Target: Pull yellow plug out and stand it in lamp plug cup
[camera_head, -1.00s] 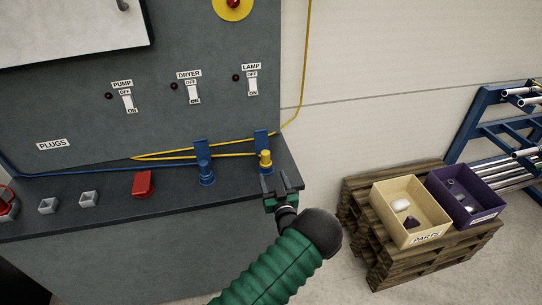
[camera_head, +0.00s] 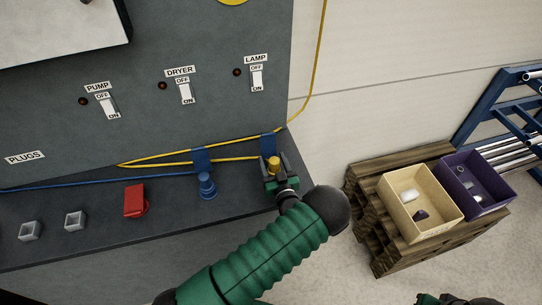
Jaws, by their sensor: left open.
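The yellow plug (camera_head: 273,162) stands at the right end of the bench, by a blue bracket (camera_head: 268,145) below the LAMP switch (camera_head: 257,77). A yellow cord runs from that area along the panel. My left gripper (camera_head: 275,167) is open, with its fingers on either side of the yellow plug. I cannot tell whether they touch it. A blue plug (camera_head: 206,186) stands by its own bracket to the left. Two small grey cups (camera_head: 75,220) (camera_head: 30,231) sit at the bench's left; I cannot tell which is for the lamp. Part of my right arm shows at the bottom right; its gripper is unclear.
A red block (camera_head: 135,201) sits on the bench between the cups and the blue plug. A cream parts bin (camera_head: 437,232) and a purple bin (camera_head: 493,202) stand on a wooden pallet (camera_head: 380,255) at the right. The bench front is mostly clear.

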